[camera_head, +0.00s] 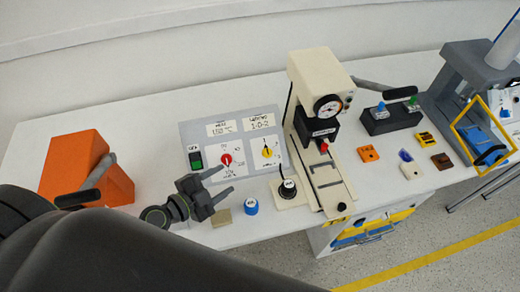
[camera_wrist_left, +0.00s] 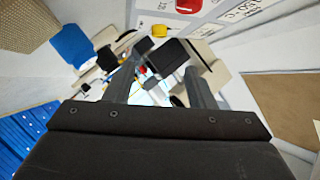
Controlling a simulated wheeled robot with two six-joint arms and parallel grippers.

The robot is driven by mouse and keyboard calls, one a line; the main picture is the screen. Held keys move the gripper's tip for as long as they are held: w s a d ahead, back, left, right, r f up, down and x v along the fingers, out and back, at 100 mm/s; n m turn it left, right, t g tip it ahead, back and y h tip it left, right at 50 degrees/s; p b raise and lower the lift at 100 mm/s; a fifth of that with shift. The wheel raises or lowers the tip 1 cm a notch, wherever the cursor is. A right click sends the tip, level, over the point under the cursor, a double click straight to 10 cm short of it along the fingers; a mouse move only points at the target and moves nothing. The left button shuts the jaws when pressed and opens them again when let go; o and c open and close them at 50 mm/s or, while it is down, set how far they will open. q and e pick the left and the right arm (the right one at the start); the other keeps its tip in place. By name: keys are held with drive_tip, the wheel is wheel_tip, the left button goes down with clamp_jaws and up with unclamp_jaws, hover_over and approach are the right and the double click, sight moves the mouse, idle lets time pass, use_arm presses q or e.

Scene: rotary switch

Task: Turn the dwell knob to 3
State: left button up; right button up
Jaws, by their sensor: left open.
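A grey-white panel (camera_head: 232,140) carries a red knob (camera_head: 226,160) on the left and a yellow knob (camera_head: 266,152) on the right. A black knob with a pale cap (camera_head: 288,188) stands on a cream base in front of the cream press. I cannot read which knob is labelled dwell, nor their settings. My left gripper (camera_head: 225,181) is open and empty just in front of the panel, below the red knob. In the left wrist view its fingers (camera_wrist_left: 165,65) are spread, with the red knob (camera_wrist_left: 188,5) and yellow knob (camera_wrist_left: 160,30) beyond them. My right gripper is out of view.
A blue cap (camera_head: 251,206) and a tan block (camera_head: 222,218) lie at the front edge. The cream press (camera_head: 322,88) rises right of the panel. An orange housing (camera_head: 88,170) stands at left. Several small parts and a dark switch box (camera_head: 391,117) are farther right.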

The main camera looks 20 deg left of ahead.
use_arm(q)
drive_tip(key=w+d+p, duration=0.2)
drive_tip(key=w, duration=0.2)
drive_tip(key=p, duration=0.2)
approach(265, 155)
drive_tip(key=shift+x, duration=1.1)
drive_tip(key=x, duration=0.4)
drive_tip(key=shift+w+d+f, duration=0.1)
drive_tip(key=shift+w, duration=0.25)
drive_tip(key=shift+w+d+f+p, duration=0.2)
drive_tip(key=shift+w+d+p, duration=0.1)
drive_tip(key=shift+w, duration=0.2)
drive_tip(key=shift+w+d+f, duration=0.1)
drive_tip(key=shift+w, duration=0.1)
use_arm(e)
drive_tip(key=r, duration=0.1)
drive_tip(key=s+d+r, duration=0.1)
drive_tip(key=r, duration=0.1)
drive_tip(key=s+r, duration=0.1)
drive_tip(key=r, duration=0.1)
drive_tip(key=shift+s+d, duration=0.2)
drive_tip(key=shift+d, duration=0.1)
use_arm(q)
drive_tip(key=shift+c, duration=0.4)
drive_tip(key=c, duration=0.9)
